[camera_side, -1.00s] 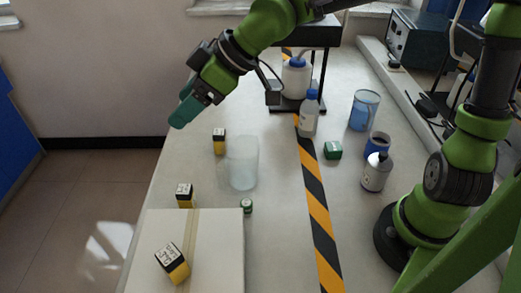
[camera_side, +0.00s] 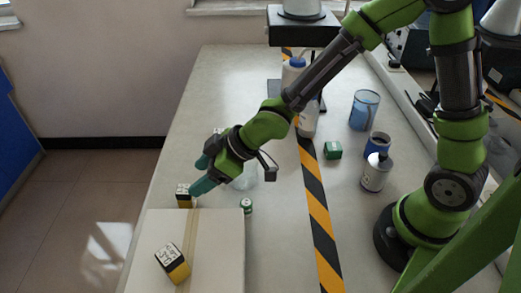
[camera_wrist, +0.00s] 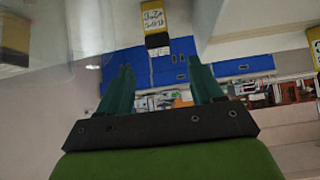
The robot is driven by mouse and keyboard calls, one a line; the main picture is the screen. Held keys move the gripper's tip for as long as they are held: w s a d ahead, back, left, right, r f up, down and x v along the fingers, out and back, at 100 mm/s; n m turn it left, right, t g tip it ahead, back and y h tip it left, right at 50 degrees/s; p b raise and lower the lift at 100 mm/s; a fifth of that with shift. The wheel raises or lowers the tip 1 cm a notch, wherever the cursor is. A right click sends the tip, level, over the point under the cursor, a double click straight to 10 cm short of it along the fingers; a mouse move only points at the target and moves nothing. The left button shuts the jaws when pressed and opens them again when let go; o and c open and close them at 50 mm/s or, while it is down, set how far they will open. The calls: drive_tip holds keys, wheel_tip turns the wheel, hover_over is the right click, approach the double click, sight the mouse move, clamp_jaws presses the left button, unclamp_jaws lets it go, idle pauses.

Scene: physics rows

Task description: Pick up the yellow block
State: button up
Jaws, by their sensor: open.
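Three yellow-and-black blocks with white labels are in the side view. One yellow block (camera_side: 184,198) stands on the table just behind the white box. Another yellow block (camera_side: 172,264) lies on top of that box. The third, farther back, is almost wholly hidden behind my gripper (camera_side: 198,176). My gripper is open and empty, its teal fingers pointing left and down, close to the block behind the box; I cannot tell whether they touch. In the wrist view a yellow block (camera_wrist: 154,20) shows beyond my open fingertips (camera_wrist: 160,66), and another yellow block (camera_wrist: 316,45) is cut by the right edge.
The white box (camera_side: 215,255) fills the near left. A clear beaker (camera_side: 246,178) stands partly hidden behind my gripper, with a green vial (camera_side: 246,205) nearby.

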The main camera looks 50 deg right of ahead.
sight(185, 189)
drive_tip(key=shift+x, duration=1.45)
drive_tip(key=x, duration=0.5)
drive_tip(key=shift+d+f, duration=0.1)
drive_tip(key=shift+s, duration=0.1)
drive_tip(key=c, duration=1.1)
